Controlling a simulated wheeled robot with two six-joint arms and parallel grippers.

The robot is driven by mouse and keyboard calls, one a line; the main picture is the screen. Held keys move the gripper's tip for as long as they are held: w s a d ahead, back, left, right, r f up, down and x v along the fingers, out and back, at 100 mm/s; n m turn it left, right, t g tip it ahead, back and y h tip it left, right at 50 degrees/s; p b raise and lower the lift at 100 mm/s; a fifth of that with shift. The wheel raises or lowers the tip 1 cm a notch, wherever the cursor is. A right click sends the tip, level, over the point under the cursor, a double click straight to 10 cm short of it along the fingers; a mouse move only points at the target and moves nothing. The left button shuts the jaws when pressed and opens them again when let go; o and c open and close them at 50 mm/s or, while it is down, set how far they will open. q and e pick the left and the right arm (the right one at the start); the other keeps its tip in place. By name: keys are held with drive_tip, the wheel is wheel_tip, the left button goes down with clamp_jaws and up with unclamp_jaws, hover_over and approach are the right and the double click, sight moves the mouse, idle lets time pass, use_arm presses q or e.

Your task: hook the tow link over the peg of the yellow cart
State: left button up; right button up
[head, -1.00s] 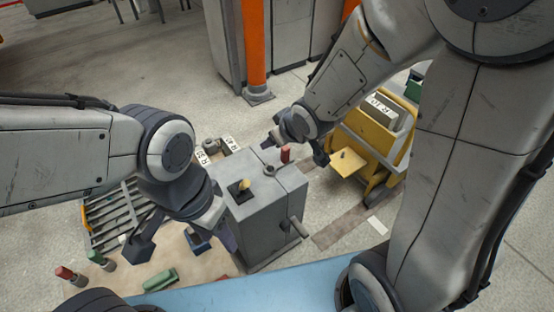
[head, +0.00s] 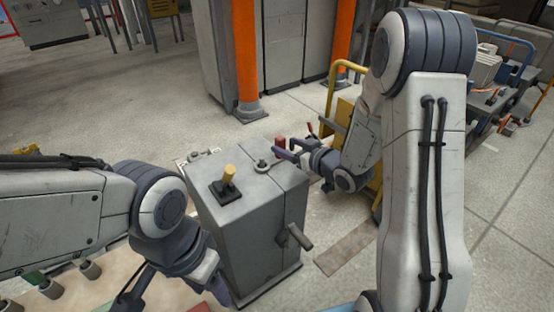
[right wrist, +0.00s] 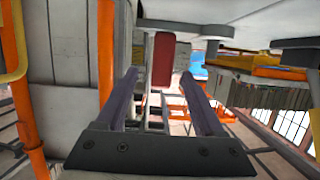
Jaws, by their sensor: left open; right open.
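The yellow cart (head: 343,112) stands behind my right arm, which hides most of it. Its yellow rail (head: 340,64) rises above. I cannot make out its peg or the tow link. My right gripper (head: 296,148) is open, beside the far right edge of the grey cabinet. A red upright piece (head: 281,144) is near its fingertips. In the right wrist view the red piece (right wrist: 162,60) appears between and beyond the open fingers (right wrist: 160,78), not visibly gripped. My left gripper (head: 212,282) is open, low at the cabinet's left side and partly hidden by its own wrist.
The grey cabinet (head: 245,215) has a yellow-handled lever (head: 229,174) and a round knob (head: 262,163) on top, and a crank (head: 299,236) on its side. An orange post (head: 245,60) stands behind. Capped pegs (head: 90,268) are at lower left.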

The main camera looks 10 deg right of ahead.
sight(276, 142)
drive_tip(key=shift+x, duration=0.85)
drive_tip(key=b+x, duration=0.3)
drive_tip(key=x, duration=0.1)
drive_tip(key=shift+w+a+f, duration=0.1)
drive_tip(key=shift+a+f, duration=0.05)
drive_tip(key=shift+a, duration=0.1)
drive_tip(key=shift+w+a, duration=0.1)
drive_tip(key=shift+w, duration=0.2)
drive_tip(key=shift+c, duration=0.3)
clamp_jaws()
